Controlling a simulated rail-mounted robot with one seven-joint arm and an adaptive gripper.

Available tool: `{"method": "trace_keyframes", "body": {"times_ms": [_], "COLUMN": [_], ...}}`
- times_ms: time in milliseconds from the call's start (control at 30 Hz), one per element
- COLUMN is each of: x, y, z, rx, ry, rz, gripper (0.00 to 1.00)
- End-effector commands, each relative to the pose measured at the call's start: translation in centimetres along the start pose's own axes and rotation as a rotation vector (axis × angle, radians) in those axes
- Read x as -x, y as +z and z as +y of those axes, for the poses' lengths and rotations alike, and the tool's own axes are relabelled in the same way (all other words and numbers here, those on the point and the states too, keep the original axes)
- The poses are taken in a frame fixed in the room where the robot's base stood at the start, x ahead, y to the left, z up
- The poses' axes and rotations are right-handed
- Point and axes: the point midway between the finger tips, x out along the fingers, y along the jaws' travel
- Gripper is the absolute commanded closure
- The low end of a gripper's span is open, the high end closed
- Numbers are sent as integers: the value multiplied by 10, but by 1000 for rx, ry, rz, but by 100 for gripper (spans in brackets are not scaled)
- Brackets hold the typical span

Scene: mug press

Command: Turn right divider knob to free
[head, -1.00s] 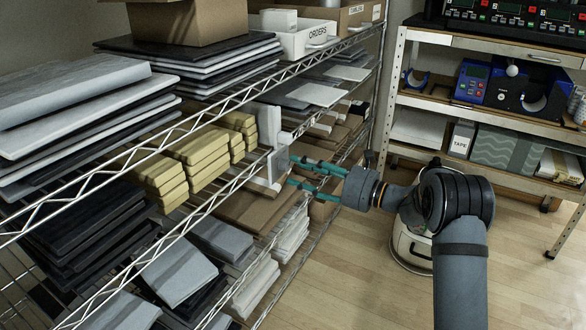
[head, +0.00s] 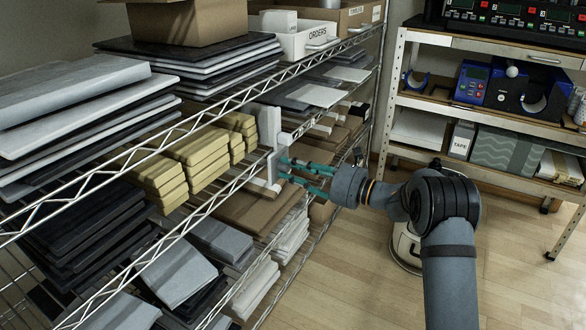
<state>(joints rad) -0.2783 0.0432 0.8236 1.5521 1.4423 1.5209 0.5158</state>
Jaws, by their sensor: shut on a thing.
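A white upright divider (head: 268,128) stands on the middle wire shelf, at the right end of the yellow stacks. Its foot (head: 262,187) shows lower down, near the shelf's front edge. My gripper (head: 282,168) reaches in from the right, with its teal fingers at the divider's front. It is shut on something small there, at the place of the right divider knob. The knob is hidden by the fingertips, so its turn angle cannot be read.
Stacked yellow blocks (head: 197,150) stand left of the divider. Brown boards (head: 262,211) lie below and right of it. The shelf's wire front rail (head: 205,110) runs close above the work spot. A second shelving unit (head: 480,125) stands at the right, with open floor between.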

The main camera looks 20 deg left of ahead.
Motion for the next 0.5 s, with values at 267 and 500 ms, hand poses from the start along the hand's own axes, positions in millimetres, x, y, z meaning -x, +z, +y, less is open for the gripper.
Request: {"method": "trace_keyframes", "body": {"times_ms": [267,500], "x": [0,0], "y": [1,1], "z": [0,-1], "rx": [0,10], "ry": [-1,-1], "rz": [-3,-4], "gripper": [98,100]}}
